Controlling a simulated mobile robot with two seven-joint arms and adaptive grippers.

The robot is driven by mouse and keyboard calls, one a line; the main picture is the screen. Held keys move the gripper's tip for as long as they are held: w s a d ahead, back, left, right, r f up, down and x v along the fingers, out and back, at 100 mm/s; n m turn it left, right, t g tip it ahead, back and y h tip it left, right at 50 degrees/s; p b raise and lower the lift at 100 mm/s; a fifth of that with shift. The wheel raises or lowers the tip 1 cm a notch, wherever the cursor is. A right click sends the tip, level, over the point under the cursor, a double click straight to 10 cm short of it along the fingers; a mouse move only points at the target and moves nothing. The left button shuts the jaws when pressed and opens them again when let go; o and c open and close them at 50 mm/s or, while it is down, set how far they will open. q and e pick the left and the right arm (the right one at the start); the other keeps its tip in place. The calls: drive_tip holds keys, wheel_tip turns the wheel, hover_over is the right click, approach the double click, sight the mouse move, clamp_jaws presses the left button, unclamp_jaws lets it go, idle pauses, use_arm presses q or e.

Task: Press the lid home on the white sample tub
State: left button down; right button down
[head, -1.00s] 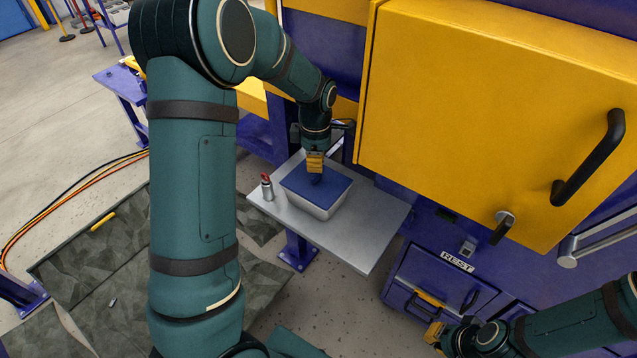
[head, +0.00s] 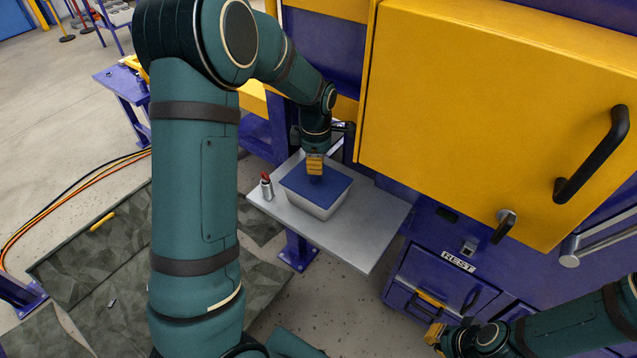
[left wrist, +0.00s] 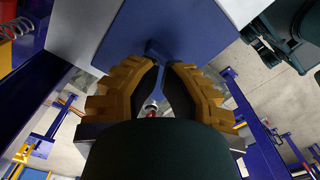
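The white sample tub (head: 318,207) stands on a grey metal shelf. Its flat blue lid (head: 333,189) lies over the top, and I cannot tell how tightly its rim is seated. My left gripper (head: 315,175) points down over the middle of the lid, at a small blue knob. In the left wrist view the lid (left wrist: 130,45) and knob (left wrist: 155,48) show just beyond the fingertips. The fingers are close together with a narrow gap; whether they grip the knob is unclear. My right gripper (head: 435,336) is at lower right, away from the tub, its finger state unclear.
A small red-topped bottle (head: 266,187) stands left of the tub on the shelf (head: 368,228). A big yellow door (head: 480,110) with a black handle is close on the right. The shelf's front right part is clear.

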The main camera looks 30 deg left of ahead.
use_arm(q)
drive_tip(key=shift+f+b, duration=0.6)
drive_tip(key=shift+f, duration=0.45)
idle(0.4)
drive_tip(key=shift+r+p, duration=3.05)
drive_tip(key=shift+r, duration=0.55)
drive_tip(key=shift+f, duration=0.1)
